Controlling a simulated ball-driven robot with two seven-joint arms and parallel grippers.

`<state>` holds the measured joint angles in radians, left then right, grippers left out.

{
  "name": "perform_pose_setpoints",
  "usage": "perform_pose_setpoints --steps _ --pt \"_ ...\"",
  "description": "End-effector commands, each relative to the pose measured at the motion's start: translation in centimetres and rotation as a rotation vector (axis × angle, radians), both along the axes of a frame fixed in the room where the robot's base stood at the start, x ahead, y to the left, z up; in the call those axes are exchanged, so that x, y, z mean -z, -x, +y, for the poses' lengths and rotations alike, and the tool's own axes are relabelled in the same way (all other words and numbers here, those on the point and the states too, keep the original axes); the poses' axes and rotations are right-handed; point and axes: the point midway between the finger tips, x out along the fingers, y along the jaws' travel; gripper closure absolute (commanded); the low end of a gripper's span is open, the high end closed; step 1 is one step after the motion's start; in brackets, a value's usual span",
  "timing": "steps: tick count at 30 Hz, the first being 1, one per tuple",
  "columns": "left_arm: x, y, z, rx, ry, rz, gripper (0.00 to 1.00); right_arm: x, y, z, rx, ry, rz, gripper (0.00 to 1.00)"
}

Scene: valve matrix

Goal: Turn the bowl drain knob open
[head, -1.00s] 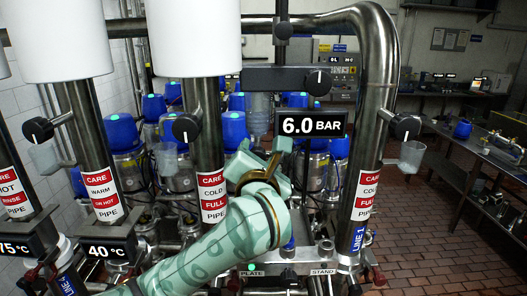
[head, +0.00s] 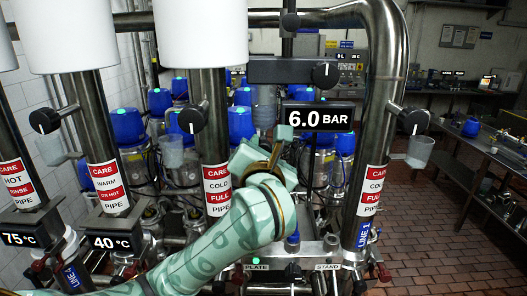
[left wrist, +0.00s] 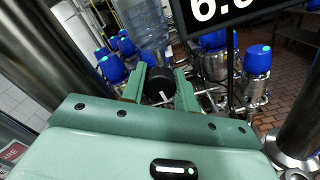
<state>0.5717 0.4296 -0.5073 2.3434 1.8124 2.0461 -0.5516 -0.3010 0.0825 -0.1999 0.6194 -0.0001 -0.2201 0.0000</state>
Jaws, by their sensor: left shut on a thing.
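My left gripper (head: 266,146) reaches out over the middle of the pipework in the head view, pointing away from me. In the left wrist view its two fingers (left wrist: 160,90) are closed on the sides of a dark round knob (left wrist: 159,82). In the head view this knob is hidden behind my gripper. I see no label on it, so I cannot tell from the pictures whether it is the bowl drain knob. My right gripper is not in view.
Other black knobs sit on the left pipe (head: 44,121), the middle pipe (head: 192,120) and the right pipe (head: 414,121). The "6.0 BAR" display (head: 319,117) is close to the right of my gripper. Blue-capped canisters (head: 126,125) stand behind.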

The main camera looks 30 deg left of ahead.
Motion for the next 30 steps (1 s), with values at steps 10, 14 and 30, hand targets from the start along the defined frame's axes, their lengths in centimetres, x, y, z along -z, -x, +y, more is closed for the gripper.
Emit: perform_pose_setpoints --steps 10,14,30 --pt "0.3 0.0 0.0 -0.001 0.244 -0.152 0.93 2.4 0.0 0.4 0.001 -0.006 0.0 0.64" --pt "0.3 0.0 0.0 -0.001 0.349 -0.216 0.93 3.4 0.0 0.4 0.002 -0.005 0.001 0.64" --pt "0.4 0.0 0.0 0.001 0.787 -0.485 0.93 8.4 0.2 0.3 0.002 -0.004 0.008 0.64"
